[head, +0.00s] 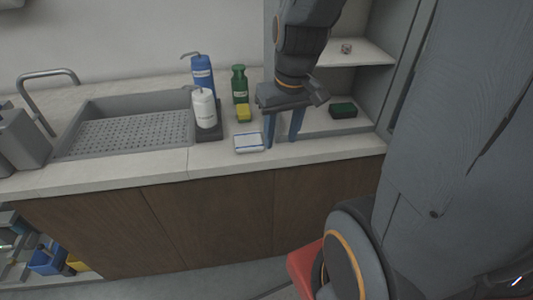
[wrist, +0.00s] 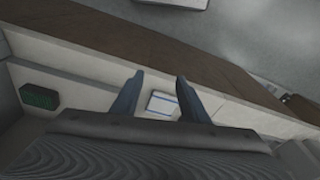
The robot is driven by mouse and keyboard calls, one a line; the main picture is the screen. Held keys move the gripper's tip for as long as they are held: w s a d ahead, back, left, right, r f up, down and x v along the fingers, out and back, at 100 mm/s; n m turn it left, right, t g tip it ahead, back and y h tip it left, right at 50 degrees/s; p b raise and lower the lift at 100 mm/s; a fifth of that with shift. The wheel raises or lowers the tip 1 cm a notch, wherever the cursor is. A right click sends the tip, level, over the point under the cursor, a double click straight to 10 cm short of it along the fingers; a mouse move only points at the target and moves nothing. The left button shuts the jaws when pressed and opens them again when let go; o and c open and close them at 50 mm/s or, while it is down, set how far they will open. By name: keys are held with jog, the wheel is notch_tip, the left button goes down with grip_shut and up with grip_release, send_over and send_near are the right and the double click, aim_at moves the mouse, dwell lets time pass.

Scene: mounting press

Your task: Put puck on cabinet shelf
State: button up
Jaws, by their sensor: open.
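A small grey, round-looking piece (head: 346,48), which looks like the puck, rests on the upper cabinet shelf (head: 368,55). It is too small to make out in detail. The open cabinet stands at the back right of the counter. My gripper (head: 283,142) points down in front of the cabinet, low over the counter, with its fingers apart. In the wrist view the gripper (wrist: 160,75) is open with nothing held between its fingers. The puck is above and to the right of the fingers in the head view and does not show in the wrist view.
A dark green block (head: 343,110) lies in the lower cabinet space. Bottles (head: 203,75) and a sink (head: 125,130) are farther left.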

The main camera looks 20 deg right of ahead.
jog(key=s+a+f, duration=0.2)
jog(key=a, duration=0.3)
jog(key=shift+s+f, duration=0.25)
jog(key=shift+f, duration=0.1)
jog(key=shift+c, duration=0.2)
